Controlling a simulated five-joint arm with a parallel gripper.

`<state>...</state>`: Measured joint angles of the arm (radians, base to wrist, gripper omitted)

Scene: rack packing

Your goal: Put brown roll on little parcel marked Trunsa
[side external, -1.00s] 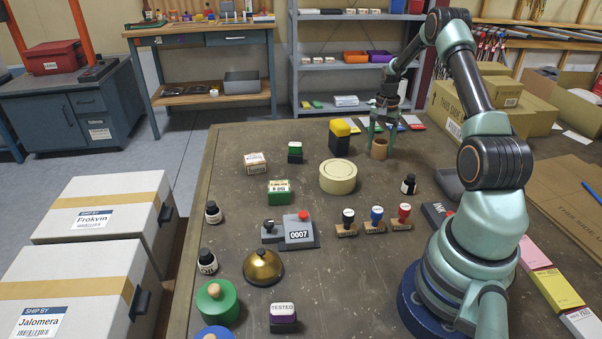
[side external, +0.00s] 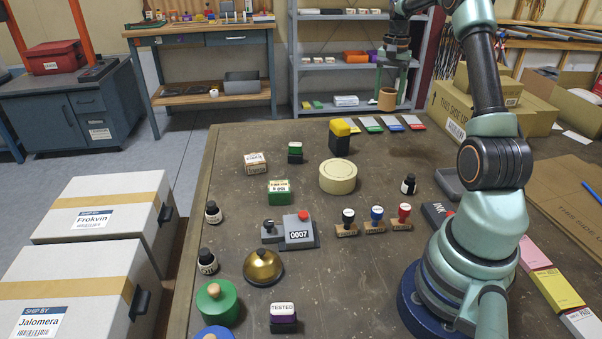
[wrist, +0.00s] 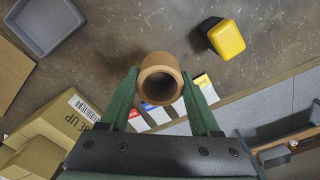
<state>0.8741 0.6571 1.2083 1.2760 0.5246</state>
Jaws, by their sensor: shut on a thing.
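The brown roll (side external: 387,99) is a short hollow tube, held upright between the green fingers of my gripper (side external: 388,88). The roll is high above the far side of the table. In the wrist view the brown roll (wrist: 160,90) sits between the two fingertips of my gripper (wrist: 161,98), its open end facing the camera. A little brown parcel (side external: 255,165) with a white label lies on the table to the left, well away from the gripper. The name on its label is too small to read. A green-sided box (side external: 279,193) with a pale top stands near it.
A yellow-topped black block (side external: 340,136) and a round cream tin (side external: 338,177) stand between the roll and the little parcel. Several stamps, ink bottles, a numbering device (side external: 298,231) and a brass bell (side external: 263,267) are nearer. Cartons (side external: 455,110) stand at the back right.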

